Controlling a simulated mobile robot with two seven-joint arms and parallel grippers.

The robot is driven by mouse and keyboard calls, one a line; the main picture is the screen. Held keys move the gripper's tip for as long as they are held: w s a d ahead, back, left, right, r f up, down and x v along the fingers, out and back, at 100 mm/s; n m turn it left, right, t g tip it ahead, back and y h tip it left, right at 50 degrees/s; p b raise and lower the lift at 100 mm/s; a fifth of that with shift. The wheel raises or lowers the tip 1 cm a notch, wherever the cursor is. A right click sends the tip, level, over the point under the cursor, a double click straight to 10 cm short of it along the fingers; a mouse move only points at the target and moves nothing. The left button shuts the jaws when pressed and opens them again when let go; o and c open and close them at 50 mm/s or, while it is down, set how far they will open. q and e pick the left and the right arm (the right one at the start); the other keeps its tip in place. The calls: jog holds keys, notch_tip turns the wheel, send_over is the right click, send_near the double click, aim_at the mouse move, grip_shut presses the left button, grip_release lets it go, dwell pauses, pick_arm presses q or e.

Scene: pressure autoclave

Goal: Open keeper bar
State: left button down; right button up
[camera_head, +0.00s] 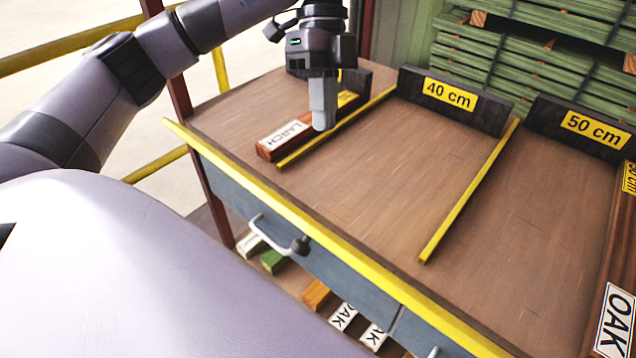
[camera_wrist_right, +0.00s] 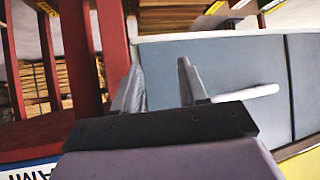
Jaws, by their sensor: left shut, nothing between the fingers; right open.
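I cannot pick out a keeper bar for certain in either view. My left gripper (camera_head: 323,112) is shut and empty in the head view. It points down over the left part of the bench, beside the block marked LARCH (camera_head: 283,139); whether it touches anything is unclear. My right gripper (camera_wrist_right: 160,78) shows in the right wrist view with its two fingers apart and nothing between them. It faces a blue-grey panel (camera_wrist_right: 225,65). A pale handle (camera_wrist_right: 248,93) is just right of its right finger.
The brown bench top (camera_head: 385,165) is mostly clear, with yellow divider strips (camera_head: 470,190) and signs reading 40 cm (camera_head: 450,94) and 50 cm (camera_head: 596,129). A drawer handle (camera_head: 268,235) juts from its front. Green slatted stacks (camera_head: 540,55) stand behind. A red post (camera_wrist_right: 112,38) is close left of my right gripper.

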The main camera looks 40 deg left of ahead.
pick_arm(q)
jog(key=b, duration=0.2)
send_near(311, 222)
jog(key=d+f, duration=0.1)
jog(key=w+d+f, duration=0.1)
jog(key=f, duration=0.1)
jog(key=shift+w, duration=0.1)
jog(key=shift+s+a+f, duration=0.15)
jog(key=shift+s+f, duration=0.4)
jog(key=shift+s, duration=0.3)
jog(key=shift+s+f, duration=0.5)
jog(key=shift+s, duration=0.15)
jog(key=shift+s+b, duration=0.1)
jog(key=shift+b, duration=0.2)
